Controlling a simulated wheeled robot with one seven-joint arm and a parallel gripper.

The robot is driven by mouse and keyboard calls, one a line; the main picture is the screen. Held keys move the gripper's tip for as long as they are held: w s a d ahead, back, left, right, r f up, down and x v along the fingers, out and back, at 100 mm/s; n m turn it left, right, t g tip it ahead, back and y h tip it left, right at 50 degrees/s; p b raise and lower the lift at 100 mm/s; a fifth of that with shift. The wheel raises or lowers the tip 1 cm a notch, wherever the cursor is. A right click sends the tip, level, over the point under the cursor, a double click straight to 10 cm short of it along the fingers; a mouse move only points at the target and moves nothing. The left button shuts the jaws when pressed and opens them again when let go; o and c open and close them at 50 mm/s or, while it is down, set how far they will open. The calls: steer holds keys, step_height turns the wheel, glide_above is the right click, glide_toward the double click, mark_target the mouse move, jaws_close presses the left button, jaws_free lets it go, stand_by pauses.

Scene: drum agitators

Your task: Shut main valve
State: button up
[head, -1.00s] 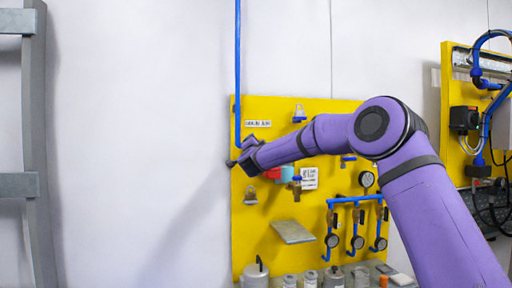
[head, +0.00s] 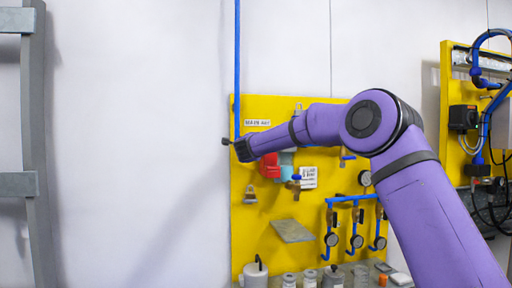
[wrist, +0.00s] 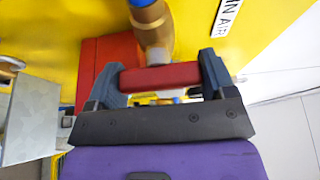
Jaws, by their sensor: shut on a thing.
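The main valve shows in the wrist view as a brass body (wrist: 155,40) on a blue pipe, with a red handle (wrist: 160,77) across it. My gripper (wrist: 160,80) is shut on the red handle, one finger at each end of it. In the head view my gripper (head: 240,148) is at the upper left of the yellow panel, by the lower end of the blue pipe (head: 237,60). My wrist hides the valve there. A label reading "MAIN AIR" (head: 257,123) is just above it.
The yellow panel (head: 265,225) also carries a red block (head: 270,166), padlocks, a tilted grey plate (head: 292,231) and several gauges on blue piping (head: 355,200). Bottles stand on a shelf below. White wall left of the panel is clear, up to a grey metal frame (head: 35,150).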

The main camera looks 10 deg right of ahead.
stand_by(0.5)
steer(key=o, duration=0.9)
steer(key=shift+v, duration=5.4)
